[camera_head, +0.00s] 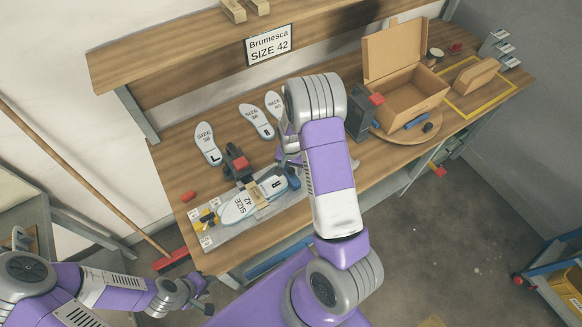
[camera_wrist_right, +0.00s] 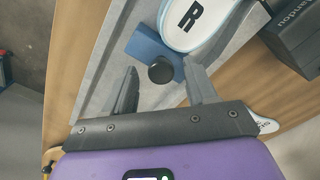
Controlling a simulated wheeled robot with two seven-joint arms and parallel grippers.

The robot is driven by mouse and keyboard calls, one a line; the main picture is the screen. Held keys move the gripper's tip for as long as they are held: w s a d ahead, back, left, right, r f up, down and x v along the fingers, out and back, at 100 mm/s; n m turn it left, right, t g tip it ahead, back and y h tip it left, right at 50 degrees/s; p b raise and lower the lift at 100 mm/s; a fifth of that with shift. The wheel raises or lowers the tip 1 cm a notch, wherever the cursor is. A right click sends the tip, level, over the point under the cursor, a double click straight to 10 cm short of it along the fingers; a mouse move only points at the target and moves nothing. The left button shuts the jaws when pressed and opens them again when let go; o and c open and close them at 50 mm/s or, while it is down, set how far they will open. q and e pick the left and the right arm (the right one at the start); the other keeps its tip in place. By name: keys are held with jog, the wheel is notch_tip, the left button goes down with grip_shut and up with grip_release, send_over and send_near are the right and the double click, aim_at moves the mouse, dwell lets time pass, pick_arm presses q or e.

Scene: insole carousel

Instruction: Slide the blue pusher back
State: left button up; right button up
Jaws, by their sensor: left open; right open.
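The blue pusher (camera_wrist_right: 150,47) is a blue block with a black round knob (camera_wrist_right: 161,70). It lies on the grey plate beside the end of the white insole marked R (camera_wrist_right: 205,12). In the head view a small part of the pusher (camera_head: 294,183) shows beside my right arm. My right gripper (camera_wrist_right: 163,82) is open, with its fingers to either side of the knob; I cannot tell whether they touch it. In the head view this gripper (camera_head: 288,158) is partly hidden by its own arm. My left gripper (camera_head: 197,293) is open and empty, low at the left, away from the bench.
A dark clamp with a red top (camera_head: 238,163) stands behind the insole. Loose insoles (camera_head: 207,143) lie further back on the bench. An open cardboard box (camera_head: 408,88) and a second blue piece with a knob (camera_head: 416,121) sit on the round board at right.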

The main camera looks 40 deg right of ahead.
jog(key=shift+w, duration=0.1)
jog(key=c, duration=0.4)
grip_shut()
jog(key=s+d+b, duration=0.1)
jog(key=d+b, duration=0.1)
jog(key=d, duration=0.5)
jog(key=d+b, duration=0.2)
jog(key=d, duration=0.5)
jog(key=s+d+b, duration=0.1)
jog(key=d+b, duration=0.2)
jog(key=d, duration=0.4)
jog(key=shift+s+d+f, duration=0.1)
jog(key=shift+s+d, duration=0.2)
jog(key=shift+d, duration=0.7)
jog(key=shift+d+r, duration=0.1)
jog(key=shift+r, duration=0.1)
